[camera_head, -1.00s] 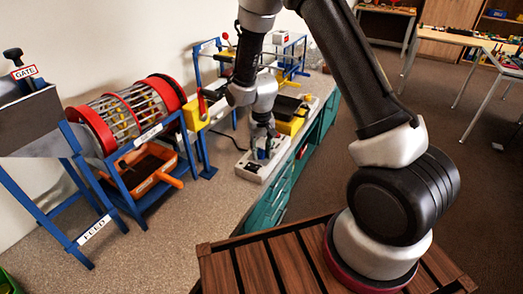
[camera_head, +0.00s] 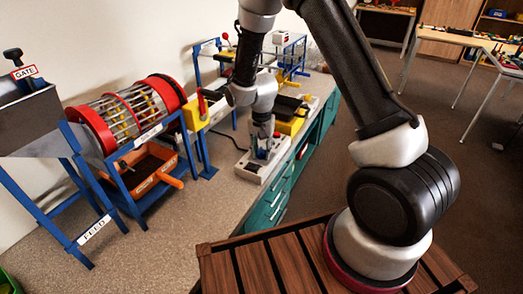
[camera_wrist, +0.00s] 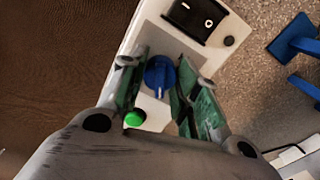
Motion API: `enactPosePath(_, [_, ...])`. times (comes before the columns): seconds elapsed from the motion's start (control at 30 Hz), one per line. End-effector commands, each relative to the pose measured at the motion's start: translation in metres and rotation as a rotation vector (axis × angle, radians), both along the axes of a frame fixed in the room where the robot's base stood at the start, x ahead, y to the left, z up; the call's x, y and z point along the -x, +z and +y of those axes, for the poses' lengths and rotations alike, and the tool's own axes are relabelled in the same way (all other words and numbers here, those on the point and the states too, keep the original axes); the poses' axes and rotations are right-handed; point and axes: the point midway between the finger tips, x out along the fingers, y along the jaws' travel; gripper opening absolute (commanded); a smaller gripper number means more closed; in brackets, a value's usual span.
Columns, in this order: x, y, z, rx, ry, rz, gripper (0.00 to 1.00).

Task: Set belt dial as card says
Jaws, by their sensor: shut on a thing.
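The blue dial (camera_wrist: 160,76) sits on a white control box (camera_wrist: 150,33), between my gripper's fingertips (camera_wrist: 158,90) in the wrist view. A pale ridge runs along its face. My gripper is shut on the dial. In the head view my gripper (camera_head: 262,150) points down at the control box (camera_head: 246,172) on the bench, and the dial is mostly hidden there. A green button (camera_wrist: 134,119) is just in front of the dial, and a black rocker switch (camera_wrist: 202,18) is beyond it. I cannot make out a card with a setting.
The red-rimmed drum (camera_head: 125,112) stands on a blue frame left of my arm, above an orange tray (camera_head: 145,175). A GATE lever (camera_head: 14,56) and FEED label (camera_head: 94,230) are further left. A yellow block (camera_head: 292,124) stands behind the box.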

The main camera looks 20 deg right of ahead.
Motion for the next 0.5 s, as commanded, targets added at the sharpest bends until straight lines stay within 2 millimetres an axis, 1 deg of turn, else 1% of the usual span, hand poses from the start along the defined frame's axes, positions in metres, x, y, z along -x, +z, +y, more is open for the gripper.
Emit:
enactPosePath(0.23, [-0.0006,0.0004,0.0001,-0.001,-0.002,-0.002,0.08])
enactPosePath(0.27, [-0.0006,0.0004,0.0001,-0.001,-0.002,-0.002,0.37])
enactPosePath(0.3, [-0.0006,0.0004,0.0,0.0,-0.002,-0.001,0.44])
enactPosePath(0.37, [-0.0005,0.0003,0.0001,0.0,-0.001,-0.001,0.54])
enactPosePath(0.5, [-0.0002,0.0002,0.0,-0.001,-0.001,-0.001,0.54])
